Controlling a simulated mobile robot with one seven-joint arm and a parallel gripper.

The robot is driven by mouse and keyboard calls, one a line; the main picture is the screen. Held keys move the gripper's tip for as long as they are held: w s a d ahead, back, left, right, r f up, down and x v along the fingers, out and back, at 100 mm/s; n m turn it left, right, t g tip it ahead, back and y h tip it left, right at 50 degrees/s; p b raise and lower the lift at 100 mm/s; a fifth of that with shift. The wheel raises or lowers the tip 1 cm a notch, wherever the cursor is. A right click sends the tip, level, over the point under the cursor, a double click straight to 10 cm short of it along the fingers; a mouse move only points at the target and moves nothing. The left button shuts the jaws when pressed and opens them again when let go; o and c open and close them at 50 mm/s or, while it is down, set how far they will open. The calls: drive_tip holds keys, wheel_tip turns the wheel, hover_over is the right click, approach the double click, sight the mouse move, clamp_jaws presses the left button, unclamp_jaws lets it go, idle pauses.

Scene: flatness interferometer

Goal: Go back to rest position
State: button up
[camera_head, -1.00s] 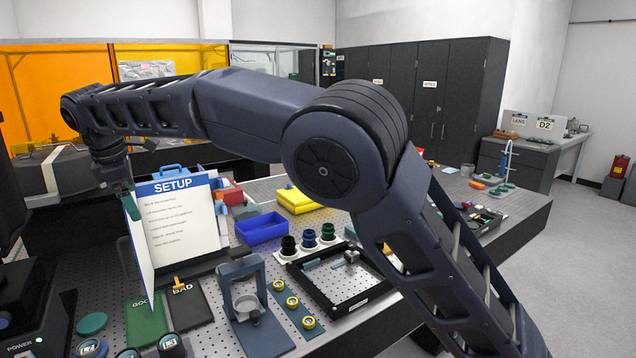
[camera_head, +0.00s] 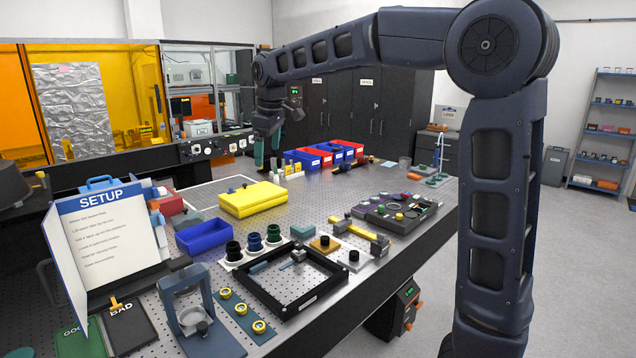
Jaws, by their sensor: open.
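My gripper (camera_head: 267,160) hangs from the end of my arm over the far part of the optical table. Its teal fingers point down and appear apart, with nothing seen between them. It is beyond the yellow case (camera_head: 252,200) and left of the row of red and blue bins (camera_head: 325,153). My arm reaches across the top of the picture from the right. The setup board (camera_head: 110,236) stands upright at the left front of the table.
A blue tray (camera_head: 203,237), capped pieces on a white holder (camera_head: 254,246) and a black frame (camera_head: 290,283) occupy the near table (camera_head: 300,208). A grey tray of parts (camera_head: 395,212) lies at the right. The floor (camera_head: 590,260) on the right looks clear.

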drive_tip(key=s+d+f+m+t, duration=0.15)
drive_tip(key=d+m, duration=0.25)
drive_tip(key=d, duration=0.9)
drive_tip(key=s+d+f+m+g, duration=0.1)
drive_tip(key=s+d+m, duration=0.2)
drive_tip(key=d, duration=1)
drive_tip(key=s+d+f+m+t, duration=0.1)
drive_tip(key=s+d+f+m, duration=0.3)
drive_tip(key=s+d, duration=0.4)
drive_tip(key=s+d+f+m+t+h, duration=0.1)
drive_tip(key=s+d+f+m, duration=0.3)
drive_tip(key=s+d+f, duration=0.3)
drive_tip(key=shift+s+d+m, duration=0.3)
drive_tip(key=shift+s+d, duration=0.1)
drive_tip(key=shift+s, duration=0.2)
drive_tip(key=shift+f, duration=0.1)
drive_tip(key=shift+c, duration=0.2)
